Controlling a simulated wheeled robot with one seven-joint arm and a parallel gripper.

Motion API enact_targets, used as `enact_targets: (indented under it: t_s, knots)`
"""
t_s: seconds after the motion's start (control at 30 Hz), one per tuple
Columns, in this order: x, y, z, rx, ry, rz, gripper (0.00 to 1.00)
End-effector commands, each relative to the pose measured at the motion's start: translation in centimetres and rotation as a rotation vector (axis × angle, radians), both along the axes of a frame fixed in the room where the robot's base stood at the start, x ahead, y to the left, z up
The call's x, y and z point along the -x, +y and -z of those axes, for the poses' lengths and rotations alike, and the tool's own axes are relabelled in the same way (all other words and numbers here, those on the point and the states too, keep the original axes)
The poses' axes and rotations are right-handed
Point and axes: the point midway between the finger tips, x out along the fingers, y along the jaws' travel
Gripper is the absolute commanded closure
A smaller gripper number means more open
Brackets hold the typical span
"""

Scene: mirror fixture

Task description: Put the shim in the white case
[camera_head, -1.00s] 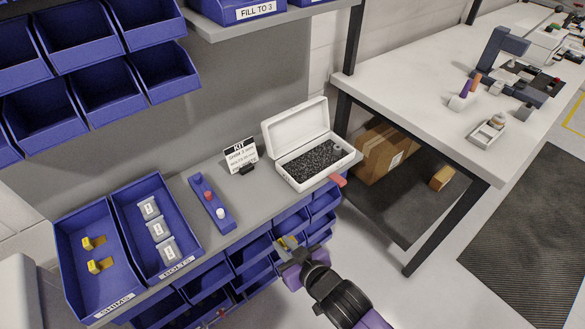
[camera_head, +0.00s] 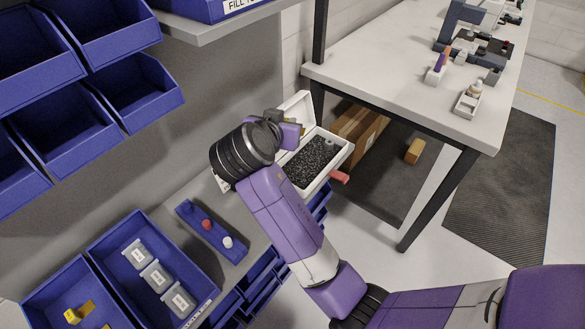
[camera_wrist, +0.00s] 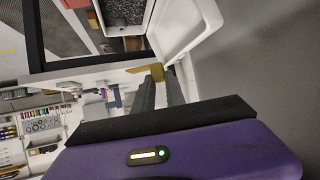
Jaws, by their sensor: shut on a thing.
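The white case stands open at the far end of the grey shelf, its lid (camera_head: 298,106) raised and speckled dark foam (camera_head: 312,160) inside. In the wrist view its lid (camera_wrist: 185,22) is close beyond the fingertips, with the foam (camera_wrist: 122,12) at the top. My gripper (camera_wrist: 158,74) is shut on a yellow shim (camera_wrist: 146,70), held beside the lid and apart from the foam. In the head view my wrist and arm hide the fingertips and part of the case. Other yellow shims (camera_head: 73,316) lie in the blue bin (camera_head: 45,292) at lower left.
A blue bin (camera_head: 124,226) holds several grey boxes. A blue strip (camera_head: 190,212) with red and white knobs lies between that bin and the case. A red tab (camera_head: 340,177) sticks out by the case. A white workbench (camera_head: 400,75) stands behind at right.

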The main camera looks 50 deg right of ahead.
Motion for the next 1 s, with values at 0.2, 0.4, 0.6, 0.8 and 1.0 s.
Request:
enact_targets:
  t_s: [0.2,0.4,0.6,0.8,1.0]
  knots:
    - [0.2,0.0,5.4,0.0,0.009,-0.003,1.0]
    - [0.1,0.1,10.2,0.0,0.009,-0.004,1.0]
    - [0.0,0.1,13.9,0.0,0.006,-0.005,1.0]
    - [0.0,0.1,15.4,-0.001,0.004,-0.005,1.0]
    - [0.0,0.1,18.1,0.0,0.005,-0.006,1.0]
